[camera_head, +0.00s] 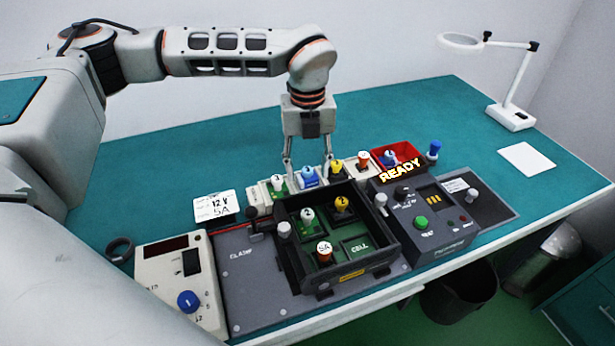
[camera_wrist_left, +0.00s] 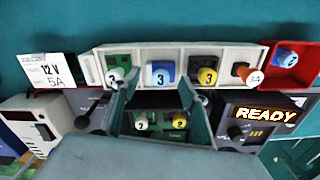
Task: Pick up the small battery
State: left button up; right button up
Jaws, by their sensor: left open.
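No part is plainly marked as the small battery, and I cannot tell which one it is. Several capped plug-like parts stand in a pale rack: a green one (camera_head: 278,185), a blue one (camera_head: 309,176), a yellow one (camera_head: 335,168) and an orange one with a white cap (camera_head: 363,160). My left gripper (camera_head: 309,172) is open and points down at the rack, its fingers around or just above the blue part. In the left wrist view the blue part (camera_wrist_left: 160,73) shows between the fingertips (camera_wrist_left: 158,82). Contact cannot be told. My right gripper is out of view.
A dark clamp tray (camera_head: 350,268) in front holds several capped parts and a bare slot marked CELL. A red bin (camera_head: 408,152) holds a blue part. A READY tester (camera_head: 432,222), a dial box (camera_head: 180,285) and a lamp (camera_head: 513,117) surround it. The back of the table is clear.

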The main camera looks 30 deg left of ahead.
pick_arm(q)
jog(key=shift+f, duration=0.95)
jog(key=c, duration=1)
jog(key=shift+r, duration=0.1)
